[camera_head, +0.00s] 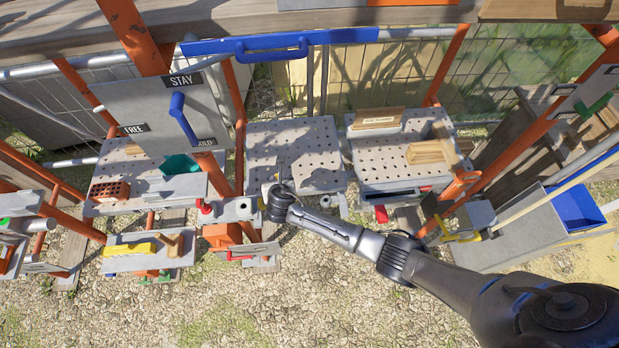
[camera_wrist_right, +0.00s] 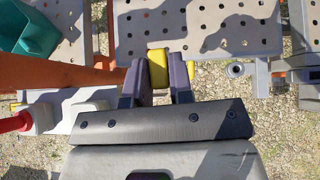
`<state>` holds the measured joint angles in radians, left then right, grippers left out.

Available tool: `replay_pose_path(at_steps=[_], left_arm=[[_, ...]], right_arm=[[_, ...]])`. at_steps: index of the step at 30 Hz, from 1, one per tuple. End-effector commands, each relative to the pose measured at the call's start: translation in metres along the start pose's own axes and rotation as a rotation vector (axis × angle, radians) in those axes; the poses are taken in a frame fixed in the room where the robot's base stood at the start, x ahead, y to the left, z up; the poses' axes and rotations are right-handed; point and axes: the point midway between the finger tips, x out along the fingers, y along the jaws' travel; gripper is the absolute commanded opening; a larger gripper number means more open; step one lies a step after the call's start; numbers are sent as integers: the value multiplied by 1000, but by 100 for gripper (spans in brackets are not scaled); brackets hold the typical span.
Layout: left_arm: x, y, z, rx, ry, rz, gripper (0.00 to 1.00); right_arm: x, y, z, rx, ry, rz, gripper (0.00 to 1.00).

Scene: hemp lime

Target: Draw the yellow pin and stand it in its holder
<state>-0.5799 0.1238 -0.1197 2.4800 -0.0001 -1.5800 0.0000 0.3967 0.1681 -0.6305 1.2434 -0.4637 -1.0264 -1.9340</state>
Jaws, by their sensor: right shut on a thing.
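My right gripper (camera_wrist_right: 157,85) is shut on a yellow piece, which I take to be the yellow pin (camera_wrist_right: 157,66); its upper part shows between the two dark fingers in the right wrist view. In the head view my right gripper (camera_head: 268,193) is by the front edge of the middle perforated table, and the pin is hidden there. A grey round socket (camera_wrist_right: 237,69) stands to the right of the gripper in the wrist view; I cannot tell whether it is the holder. My left gripper is not in view.
Perforated tables (camera_head: 291,140) stand behind the gripper. A red knob (camera_head: 206,208) is close on its left. A grey sign panel (camera_head: 160,112) with a blue handle, orange posts and a teal bin (camera_head: 180,164) are further left. Gravel ground (camera_head: 300,300) lies in front.

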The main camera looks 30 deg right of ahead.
Motion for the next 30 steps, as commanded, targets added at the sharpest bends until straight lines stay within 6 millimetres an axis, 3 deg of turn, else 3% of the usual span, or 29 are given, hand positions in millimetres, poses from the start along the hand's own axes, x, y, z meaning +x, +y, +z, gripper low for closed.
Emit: replay_pose_path(at_steps=[1,3,9,15,21,30], left_arm=[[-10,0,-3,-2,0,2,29],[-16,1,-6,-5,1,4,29],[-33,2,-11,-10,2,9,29],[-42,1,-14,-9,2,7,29],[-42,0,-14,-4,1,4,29],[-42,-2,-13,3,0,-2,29]], right_arm=[[-14,21,13,0,-1,10,0],[-29,45,23,-6,1,17,0],[-73,108,53,-14,0,25,0],[-107,149,70,-12,1,19,0],[-126,164,70,4,4,-3,0],[-119,128,68,39,0,-51,0]])
